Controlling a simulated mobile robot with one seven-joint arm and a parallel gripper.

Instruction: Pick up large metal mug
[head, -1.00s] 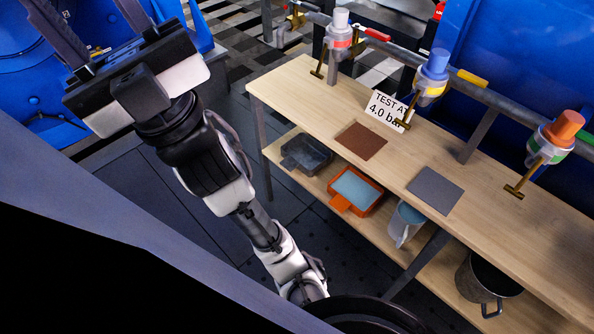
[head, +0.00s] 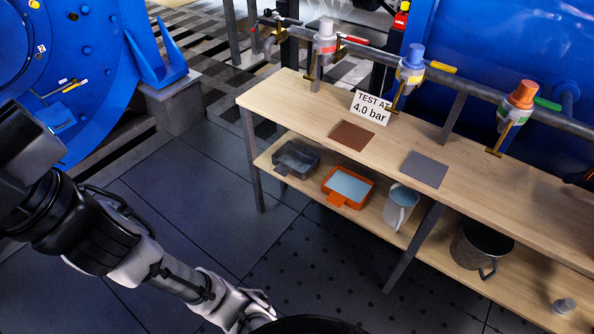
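The large metal mug (head: 470,252) is a dark grey metal cup with a handle on its front side. It stands on the lower shelf of the wooden bench, right of the middle leg, partly under the top board. My arm reaches up the left side of the head view, well away from the mug. My gripper's fingers are outside the picture, so its opening is hidden.
The lower shelf (head: 330,208) also holds a dark tray (head: 296,158), an orange tray (head: 348,187), a pale mug (head: 400,207) and a small metal piece (head: 564,306). The bench leg (head: 412,250) stands left of the metal mug. Open floor (head: 330,270) lies in front.

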